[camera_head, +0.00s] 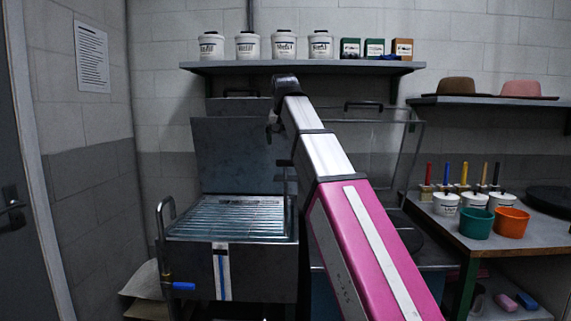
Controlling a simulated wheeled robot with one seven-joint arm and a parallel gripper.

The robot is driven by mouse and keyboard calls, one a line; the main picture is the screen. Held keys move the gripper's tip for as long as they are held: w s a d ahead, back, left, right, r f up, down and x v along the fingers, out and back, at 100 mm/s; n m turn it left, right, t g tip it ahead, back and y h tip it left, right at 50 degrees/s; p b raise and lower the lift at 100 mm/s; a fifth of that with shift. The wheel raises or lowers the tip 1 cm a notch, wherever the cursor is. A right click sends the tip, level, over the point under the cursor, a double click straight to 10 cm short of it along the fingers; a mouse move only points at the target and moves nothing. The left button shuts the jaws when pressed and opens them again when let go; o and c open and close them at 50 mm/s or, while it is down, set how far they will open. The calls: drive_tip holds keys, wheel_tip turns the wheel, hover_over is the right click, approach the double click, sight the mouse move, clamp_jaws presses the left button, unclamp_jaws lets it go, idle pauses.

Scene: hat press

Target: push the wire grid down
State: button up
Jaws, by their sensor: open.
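The wire grid (232,216) is a set of pale metal bars lying roughly level in the top opening of a grey metal tank (262,258), left of centre. A bluish surface shows between its bars. The tank's metal lid (232,155) stands raised behind the grid. My arm rises from the lower right, and its far end is above and behind the grid's right side.
A curved metal handle (162,222) and a blue-gripped valve (183,286) stick out at the tank's left. A clear raised lid (402,155) stands right of my arm. A shelf (300,68) with white tubs hangs above. A bench (470,238) with buckets stands right.

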hover_over(285, 221)
drive_tip(key=f, duration=1)
drive_tip(key=shift+w+d, duration=0.1)
drive_tip(key=shift+w, duration=0.25)
drive_tip(key=shift+r, duration=0.1)
drive_tip(key=c, duration=1.3)
wheel_tip(285, 221, down, 22)
drive_tip(key=shift+s+f, duration=0.1)
drive_tip(key=shift+f, duration=0.15)
drive_tip(key=o, duration=1.3)
drive_tip(key=shift+r, duration=0.15)
